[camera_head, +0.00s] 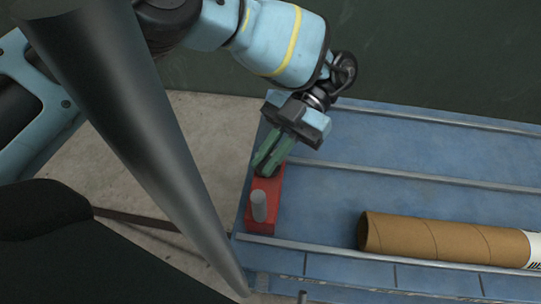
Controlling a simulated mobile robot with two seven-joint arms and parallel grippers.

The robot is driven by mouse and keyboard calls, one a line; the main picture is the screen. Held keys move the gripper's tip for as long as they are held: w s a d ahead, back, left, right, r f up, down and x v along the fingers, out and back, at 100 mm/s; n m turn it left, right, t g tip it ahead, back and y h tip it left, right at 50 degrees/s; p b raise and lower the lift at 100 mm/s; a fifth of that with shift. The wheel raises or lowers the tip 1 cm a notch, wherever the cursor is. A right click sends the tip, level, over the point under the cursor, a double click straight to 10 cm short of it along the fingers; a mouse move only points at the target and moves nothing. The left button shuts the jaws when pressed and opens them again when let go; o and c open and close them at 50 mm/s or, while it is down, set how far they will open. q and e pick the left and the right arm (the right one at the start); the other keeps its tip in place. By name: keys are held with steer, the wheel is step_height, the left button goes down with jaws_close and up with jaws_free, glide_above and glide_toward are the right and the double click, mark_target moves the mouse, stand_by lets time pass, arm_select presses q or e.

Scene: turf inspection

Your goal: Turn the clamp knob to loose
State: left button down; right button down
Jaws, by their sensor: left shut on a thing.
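A red clamp block (263,222) sits at the left end of the blue table (330,212). A short grey cylinder (258,204) stands upright on its near part. My left gripper (265,166) reaches down from the upper right to the far part of the red block. Its green fingers are close together, shut on what seems to be the clamp knob, which they mostly hide. I cannot read which way the knob is turned. My right gripper is not in view.
A brown cardboard tube (430,239) with a white label lies at the right on the table. Thin metal rails (420,177) run along the blue surface. The middle of the table between the block and the tube is clear.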

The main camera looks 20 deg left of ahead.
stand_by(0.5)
arm_select(q)
steer(key=c, duration=1.5)
jaws_free()
